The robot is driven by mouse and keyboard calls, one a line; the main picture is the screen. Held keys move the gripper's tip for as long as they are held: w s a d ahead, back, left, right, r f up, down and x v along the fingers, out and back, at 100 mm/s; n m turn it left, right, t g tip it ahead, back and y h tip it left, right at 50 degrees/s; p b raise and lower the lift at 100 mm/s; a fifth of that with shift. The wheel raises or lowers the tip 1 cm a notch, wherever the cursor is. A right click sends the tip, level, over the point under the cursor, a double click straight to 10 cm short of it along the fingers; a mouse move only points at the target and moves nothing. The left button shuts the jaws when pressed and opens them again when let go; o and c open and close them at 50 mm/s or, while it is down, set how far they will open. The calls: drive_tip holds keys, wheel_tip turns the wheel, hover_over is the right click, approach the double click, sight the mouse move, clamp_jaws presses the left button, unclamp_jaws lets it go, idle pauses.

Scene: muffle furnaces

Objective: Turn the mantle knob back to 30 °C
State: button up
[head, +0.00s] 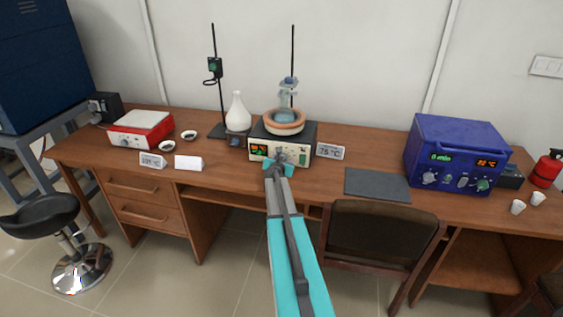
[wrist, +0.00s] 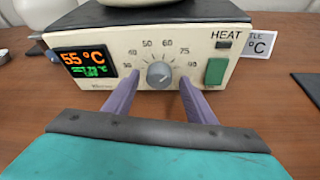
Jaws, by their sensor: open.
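The heating mantle (head: 297,151) stands on the wooden desk, with a round vessel in its orange-brown ring on top. In the wrist view its front panel shows a grey knob (wrist: 159,74) among printed numbers. The display (wrist: 84,62) reads 55 °C in orange, with a smaller green line below that I cannot read. My gripper (wrist: 155,84) is open, its two purple fingers on either side of the knob and apart from it. In the head view my gripper (head: 279,160) is in front of the panel and hides part of it.
A green switch (wrist: 215,71) sits right of the knob, under the word HEAT. A 75 °C card (head: 330,151) stands right of the mantle. A white flask (head: 238,112), a red-and-white device (head: 141,129) and a blue furnace (head: 456,152) share the desk.

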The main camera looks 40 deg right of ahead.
drive_tip(key=c, duration=1)
drive_tip(key=shift+a, duration=0.25)
drive_tip(key=shift+c, duration=0.2)
drive_tip(key=shift+d, duration=0.2)
